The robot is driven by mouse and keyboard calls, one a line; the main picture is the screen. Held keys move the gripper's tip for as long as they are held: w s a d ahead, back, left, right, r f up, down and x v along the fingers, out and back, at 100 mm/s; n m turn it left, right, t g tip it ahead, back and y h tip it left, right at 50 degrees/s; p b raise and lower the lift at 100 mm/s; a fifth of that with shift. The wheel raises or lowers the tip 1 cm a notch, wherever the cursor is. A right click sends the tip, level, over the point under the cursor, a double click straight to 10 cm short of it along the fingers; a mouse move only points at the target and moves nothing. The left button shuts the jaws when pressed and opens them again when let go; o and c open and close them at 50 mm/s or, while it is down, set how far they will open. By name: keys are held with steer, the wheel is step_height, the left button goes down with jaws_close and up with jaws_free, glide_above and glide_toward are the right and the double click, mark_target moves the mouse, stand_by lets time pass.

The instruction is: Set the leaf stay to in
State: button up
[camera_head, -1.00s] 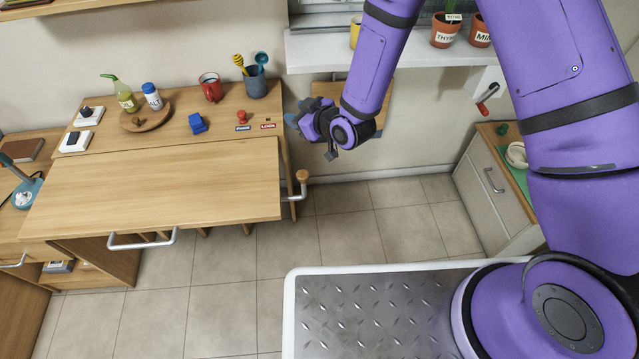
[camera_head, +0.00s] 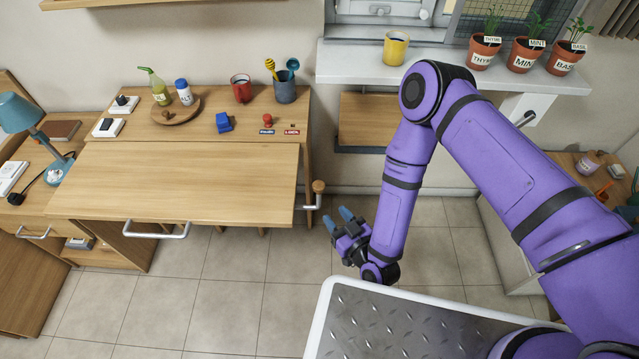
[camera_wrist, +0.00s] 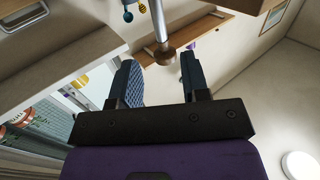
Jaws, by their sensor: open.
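The wooden leaf (camera_head: 180,180) lies level at the front of the desk. I take the bent metal rod with a round wooden knob (camera_head: 318,187) at its right end as the leaf stay. It sticks out to the right of the leaf. My gripper (camera_head: 338,219) is open and empty, below and right of the knob, with its blue fingertips pointing up towards it. In the wrist view, the rod (camera_wrist: 158,22) and its brown knob (camera_wrist: 164,52) appear just beyond the gap between the fingers (camera_wrist: 156,62). I cannot tell the exact distance.
A red peg (camera_head: 267,120) stands by the blue and red labels. A metal handle (camera_head: 157,231) sits on the leaf's front edge. The floor (camera_head: 235,250) below is clear.

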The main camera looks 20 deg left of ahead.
mark_target(320, 198)
steer(key=x, duration=0.2)
steer(key=shift+w+a+f, duration=0.15)
steer(key=shift+a+f, duration=0.1)
steer(key=shift+a, duration=0.05)
steer(key=x, duration=0.8)
steer(key=shift+w, duration=0.1)
jaws_close()
